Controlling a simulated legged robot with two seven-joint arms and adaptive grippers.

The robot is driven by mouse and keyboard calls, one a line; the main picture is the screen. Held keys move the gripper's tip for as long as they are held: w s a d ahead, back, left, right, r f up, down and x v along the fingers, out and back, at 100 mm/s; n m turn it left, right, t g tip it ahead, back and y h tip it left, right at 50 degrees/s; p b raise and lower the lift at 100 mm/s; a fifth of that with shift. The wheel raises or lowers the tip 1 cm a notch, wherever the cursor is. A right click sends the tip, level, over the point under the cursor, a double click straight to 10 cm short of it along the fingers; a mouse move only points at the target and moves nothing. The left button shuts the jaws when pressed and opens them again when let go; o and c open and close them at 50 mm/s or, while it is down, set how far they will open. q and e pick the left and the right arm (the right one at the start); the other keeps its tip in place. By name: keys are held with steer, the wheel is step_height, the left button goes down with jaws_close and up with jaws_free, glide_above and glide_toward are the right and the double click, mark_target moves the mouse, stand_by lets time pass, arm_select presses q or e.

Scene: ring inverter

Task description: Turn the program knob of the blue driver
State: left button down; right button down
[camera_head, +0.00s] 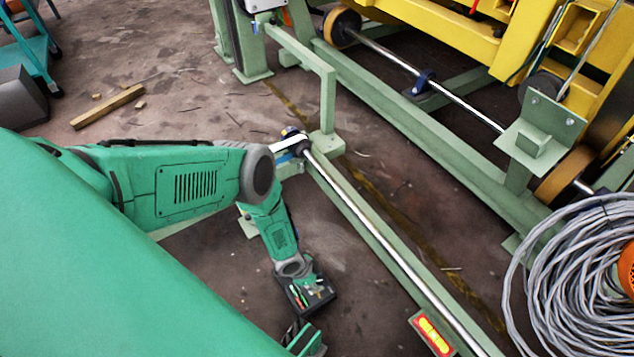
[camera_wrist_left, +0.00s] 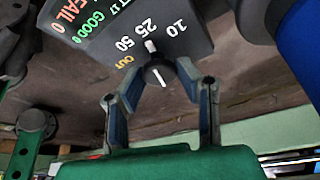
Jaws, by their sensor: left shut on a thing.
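The program knob (camera_wrist_left: 158,73) is small, round and black with a white pointer line. It sits at the lower edge of a dark grey panel (camera_wrist_left: 105,45) in the left wrist view, by the marks 10, 25, 50 and OUT. The fingers of my left gripper (camera_wrist_left: 159,78) reach up on both sides of the knob and are shut on it. A large blue and black body (camera_wrist_left: 298,38) shows at the right edge; I cannot tell whether it belongs to the driver. In the head view the knob is hidden.
A green frame with a steel rail (camera_head: 390,255) runs diagonally beside my left arm. A red and yellow block (camera_head: 432,333) sits at its lower end. A coil of grey cable (camera_head: 575,270) lies at the right. A wooden bar (camera_head: 107,106) lies on the floor.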

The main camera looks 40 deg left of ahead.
arm_select(q)
steer(key=shift+n+y+p, duration=0.4)
steer(key=shift+n+p, duration=0.1)
steer(key=shift+n, duration=0.5)
steer(key=shift+n+t, duration=0.3)
steer(key=shift+n, duration=0.5)
steer(key=shift+n+t+y, duration=0.3)
steer(key=shift+n+y, duration=0.6)
steer(key=shift+n, duration=0.9)
steer(key=c, duration=1.2)
jaws_free()
